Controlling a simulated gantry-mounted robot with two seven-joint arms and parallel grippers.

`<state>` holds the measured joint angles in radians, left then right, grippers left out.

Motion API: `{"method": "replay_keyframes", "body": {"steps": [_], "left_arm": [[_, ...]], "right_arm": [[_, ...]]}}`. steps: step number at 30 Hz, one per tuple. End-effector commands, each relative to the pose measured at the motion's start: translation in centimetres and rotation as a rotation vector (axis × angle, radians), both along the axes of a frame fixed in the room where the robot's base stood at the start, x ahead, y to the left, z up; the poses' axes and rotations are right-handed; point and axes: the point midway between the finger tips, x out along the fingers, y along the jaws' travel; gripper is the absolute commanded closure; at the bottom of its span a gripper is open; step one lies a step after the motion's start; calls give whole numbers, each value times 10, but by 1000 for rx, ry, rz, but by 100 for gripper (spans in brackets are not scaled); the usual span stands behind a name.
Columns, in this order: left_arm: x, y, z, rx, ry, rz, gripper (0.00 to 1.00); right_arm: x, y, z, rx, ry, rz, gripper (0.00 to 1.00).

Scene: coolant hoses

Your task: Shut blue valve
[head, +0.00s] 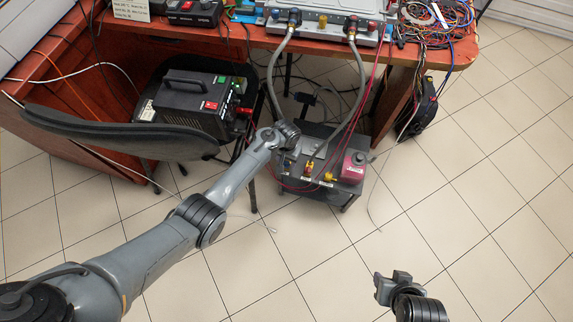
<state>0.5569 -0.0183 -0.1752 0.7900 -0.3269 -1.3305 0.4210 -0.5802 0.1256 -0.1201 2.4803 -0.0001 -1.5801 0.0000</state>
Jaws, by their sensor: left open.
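A dark box (335,145) stands on the floor under the desk, with small red and yellow fittings (310,171) on its front and a pink-red part (353,167) at its right. Two grey hoses run down to it from a device on the desk, one at the left (277,75) and one at the right (358,90). My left gripper (284,160) is open at the box's left end. No blue valve can be made out on the box; the gripper and wrist cover that end. My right gripper (391,287) is low at the right, over bare floor, apart from everything.
A grey device (330,28) with blue and red hose ends sits on the red-brown desk (235,38). A black unit (197,100) and dark chair (120,135) stand left of the box. Thin red cables hang near the hoses. The tiled floor (480,200) at the right is clear.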

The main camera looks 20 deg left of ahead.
Motion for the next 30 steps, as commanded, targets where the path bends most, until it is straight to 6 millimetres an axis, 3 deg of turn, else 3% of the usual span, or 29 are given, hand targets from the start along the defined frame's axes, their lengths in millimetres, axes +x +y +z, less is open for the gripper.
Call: {"method": "replay_keyframes", "body": {"steps": [1,6,18,28,30], "left_arm": [[0,0,-10,1,0,0,47],[1,0,-20,0,-1,0,47],[0,0,-22,0,-1,0,47],[0,0,-22,0,-1,0,97],[0,0,-22,0,0,0,100]], "right_arm": [[0,0,-9,1,0,-1,57],[0,1,-16,4,1,-3,57],[0,2,-17,9,0,-6,57],[0,2,-17,7,0,-5,57],[0,1,-17,5,0,-4,57]]}}
